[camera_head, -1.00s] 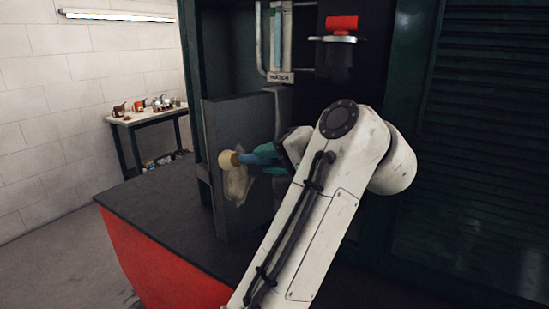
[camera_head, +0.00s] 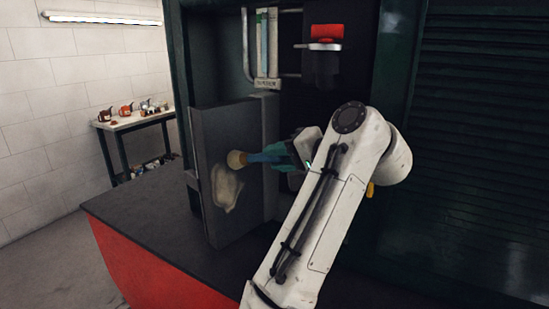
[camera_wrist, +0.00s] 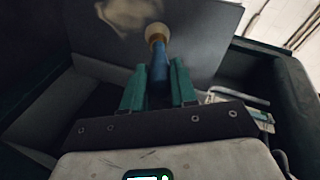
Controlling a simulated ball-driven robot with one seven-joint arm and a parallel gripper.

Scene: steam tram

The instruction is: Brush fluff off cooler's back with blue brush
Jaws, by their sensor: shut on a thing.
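My gripper (camera_head: 289,152) is shut on the blue brush (camera_head: 262,156), which has a pale round bristle head. In the wrist view, the brush (camera_wrist: 158,68) sits between the two green fingers of my gripper (camera_wrist: 158,82), its head pointing away. The cooler (camera_head: 236,140) is a grey upright panel-like box in the cab. A pale patch of fluff (camera_head: 226,190) lies on its broad face, and it also shows at the top of the wrist view (camera_wrist: 130,12). The brush head is in front of the face, just above and right of the patch; I cannot tell whether it touches.
A gauge glass (camera_head: 266,45) with pipes and a red-topped fitting (camera_head: 327,34) are above the cooler. The dark deck (camera_head: 150,215) in front is clear. A side table (camera_head: 140,121) with several small pots stands at the left wall. A louvred panel (camera_head: 470,130) is at right.

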